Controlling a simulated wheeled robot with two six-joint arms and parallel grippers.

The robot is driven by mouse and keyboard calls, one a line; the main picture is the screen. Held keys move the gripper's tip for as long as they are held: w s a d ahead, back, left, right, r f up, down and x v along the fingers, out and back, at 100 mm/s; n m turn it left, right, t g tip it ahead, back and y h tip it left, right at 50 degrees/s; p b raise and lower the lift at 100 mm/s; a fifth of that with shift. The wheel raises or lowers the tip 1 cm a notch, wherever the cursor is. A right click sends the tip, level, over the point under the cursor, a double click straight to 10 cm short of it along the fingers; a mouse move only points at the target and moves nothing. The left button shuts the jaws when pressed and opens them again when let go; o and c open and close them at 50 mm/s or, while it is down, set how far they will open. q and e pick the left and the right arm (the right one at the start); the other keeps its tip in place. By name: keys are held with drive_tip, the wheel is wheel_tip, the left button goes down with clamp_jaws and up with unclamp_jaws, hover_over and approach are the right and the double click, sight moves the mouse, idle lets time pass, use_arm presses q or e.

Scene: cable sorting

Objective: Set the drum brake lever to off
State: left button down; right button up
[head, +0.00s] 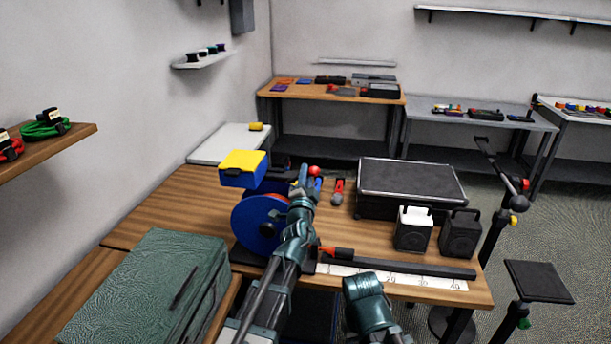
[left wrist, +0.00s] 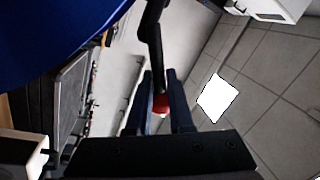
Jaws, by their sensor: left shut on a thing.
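The blue cable drum (head: 256,226) stands on the wooden table and also fills the upper left of the left wrist view (left wrist: 50,25). Its brake lever is a black bar (left wrist: 152,40) ending in a red knob (left wrist: 161,103), which also shows in the head view (head: 314,170). My left gripper (left wrist: 160,100) is shut on the knob, with one dark finger on each side. In the head view, my left arm partly covers the drum and the lever bar. Only a link of my right arm shows, at the bottom; its gripper is out of view. I cannot read any on or off marking.
A black case (head: 410,188) and two small speakers (head: 412,232) stand right of the drum. A yellow-and-blue box (head: 243,168) is behind it. A white ruler strip (head: 400,278) runs along the front edge. A green case (head: 150,285) is at the left.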

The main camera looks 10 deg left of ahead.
use_arm(q)
drive_tip(key=c, duration=0.8)
unclamp_jaws()
drive_tip(key=shift+d, duration=0.3)
drive_tip(key=shift+a, duration=0.1)
drive_tip(key=shift+s, duration=0.1)
drive_tip(key=shift+s, duration=0.2)
drive_tip(key=s, duration=0.3)
drive_tip(key=s+f+b, duration=0.1)
drive_tip(key=s, duration=0.2)
drive_tip(key=shift+s+d+f, duration=0.15)
drive_tip(key=shift+s+d, duration=0.05)
drive_tip(key=shift+s, duration=0.2)
